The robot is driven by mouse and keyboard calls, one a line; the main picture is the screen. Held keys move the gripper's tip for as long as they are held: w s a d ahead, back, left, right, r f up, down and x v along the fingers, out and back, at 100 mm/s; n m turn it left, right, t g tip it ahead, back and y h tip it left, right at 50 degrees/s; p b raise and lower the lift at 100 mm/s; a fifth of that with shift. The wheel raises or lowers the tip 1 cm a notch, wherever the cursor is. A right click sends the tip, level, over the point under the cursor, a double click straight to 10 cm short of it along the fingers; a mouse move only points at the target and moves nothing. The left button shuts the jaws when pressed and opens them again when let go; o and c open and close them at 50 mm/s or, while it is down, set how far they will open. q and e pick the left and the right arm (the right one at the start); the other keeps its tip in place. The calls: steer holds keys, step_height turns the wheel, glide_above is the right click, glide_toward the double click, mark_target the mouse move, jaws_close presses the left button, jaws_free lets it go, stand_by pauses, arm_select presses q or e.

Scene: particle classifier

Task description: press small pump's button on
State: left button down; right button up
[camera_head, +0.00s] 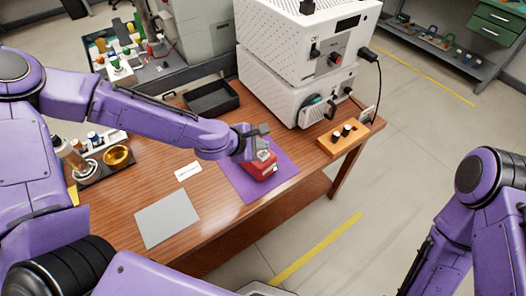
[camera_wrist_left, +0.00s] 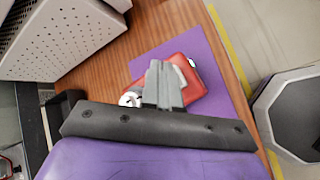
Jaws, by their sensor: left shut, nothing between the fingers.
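The small pump is a red box (camera_head: 262,166) on a purple mat (camera_head: 236,183) near the table's right front edge. In the left wrist view the red pump (camera_wrist_left: 197,81) lies under my fingers, with a white round part (camera_wrist_left: 130,98) at its left and a small green-lit spot at its upper right. My left gripper (camera_head: 262,130) is shut and empty, its fingertips over the pump. In the left wrist view the gripper (camera_wrist_left: 163,70) covers the pump's middle. I cannot tell whether the fingers touch it, and the button is not clearly seen. My right gripper is not in view.
White perforated machines (camera_head: 290,90) stand stacked behind the pump. An orange block with black knobs (camera_head: 344,138) is to the right, a black tray (camera_head: 211,99) behind. A grey sheet (camera_head: 167,218) lies front left; a gold bowl (camera_head: 117,156) stands at far left.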

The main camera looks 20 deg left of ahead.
mark_target(261, 156)
arm_select(q)
step_height(261, 156, up, 4)
steer(key=p, duration=0.3)
steer(key=shift+r+p, duration=0.25)
steer(key=shift+p, duration=0.05)
steer(key=shift+f, duration=0.1)
stand_by(0.3)
